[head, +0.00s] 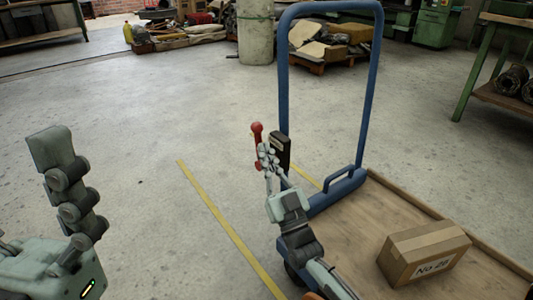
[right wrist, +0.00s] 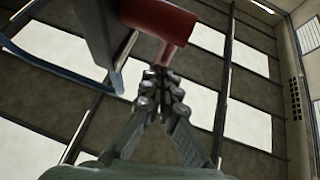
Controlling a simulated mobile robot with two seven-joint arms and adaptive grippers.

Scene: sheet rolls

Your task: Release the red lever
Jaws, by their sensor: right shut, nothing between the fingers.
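The red lever (head: 257,133) stands upright with a rounded knob at its top, beside a dark block (head: 280,149) on the blue frame of the cart. My right gripper (head: 264,154) is at the lever, partly in front of its lower part. In the right wrist view, the red lever (right wrist: 160,18) crosses the top, and the fingertips of my right gripper (right wrist: 161,75) are together just under its red end. They hold nothing; whether they touch the lever I cannot tell. My left arm shows at the left of the head view, but its gripper does not.
The cart's blue upright handle (head: 283,75) rises behind the lever. A cardboard box (head: 425,250) sits on its wooden deck (head: 375,215). A yellow floor line (head: 225,225) runs left of the cart. The floor to the left is clear.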

